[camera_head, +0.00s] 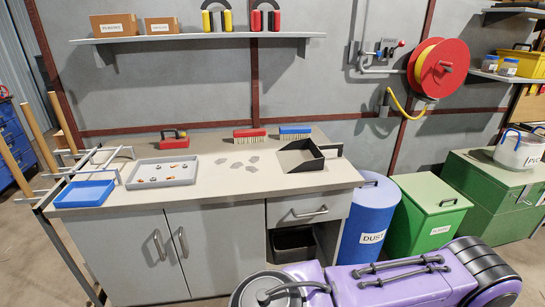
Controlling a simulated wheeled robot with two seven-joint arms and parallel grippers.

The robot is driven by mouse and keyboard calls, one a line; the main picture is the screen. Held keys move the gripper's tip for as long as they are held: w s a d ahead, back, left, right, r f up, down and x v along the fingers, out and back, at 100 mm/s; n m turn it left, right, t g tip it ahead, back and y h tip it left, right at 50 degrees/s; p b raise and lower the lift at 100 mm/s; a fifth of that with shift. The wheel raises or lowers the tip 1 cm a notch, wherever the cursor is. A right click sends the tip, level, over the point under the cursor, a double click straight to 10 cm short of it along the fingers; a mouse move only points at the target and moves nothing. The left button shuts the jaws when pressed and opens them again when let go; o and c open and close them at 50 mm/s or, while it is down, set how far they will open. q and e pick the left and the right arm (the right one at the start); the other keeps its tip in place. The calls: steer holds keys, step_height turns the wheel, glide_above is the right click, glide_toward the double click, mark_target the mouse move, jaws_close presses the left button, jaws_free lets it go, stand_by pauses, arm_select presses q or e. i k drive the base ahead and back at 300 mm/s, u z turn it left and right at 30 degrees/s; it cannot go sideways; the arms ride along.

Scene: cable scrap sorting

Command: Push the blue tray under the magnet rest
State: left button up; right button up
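The blue tray (85,194) is a shallow open tray, empty, at the left end of the grey workbench (235,195). Thin grey metal bars (97,171) stand just behind it and partly along its back edge. They may be the magnet rest, but I cannot tell for certain. A small red tool with a dark handle (174,141) lies at the back of the bench. Neither of my grippers is in view.
A grey tray (163,184) with small scraps sits right of the blue tray. Two brushes (249,136) (295,132) stand at the back. Cardboard boxes and horseshoe magnets (266,18) are on the shelf above.

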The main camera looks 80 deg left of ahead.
mark_target(93, 193)
steer(key=u, duration=5.45)
steer(key=i, duration=1)
steer(key=z, duration=2.7)
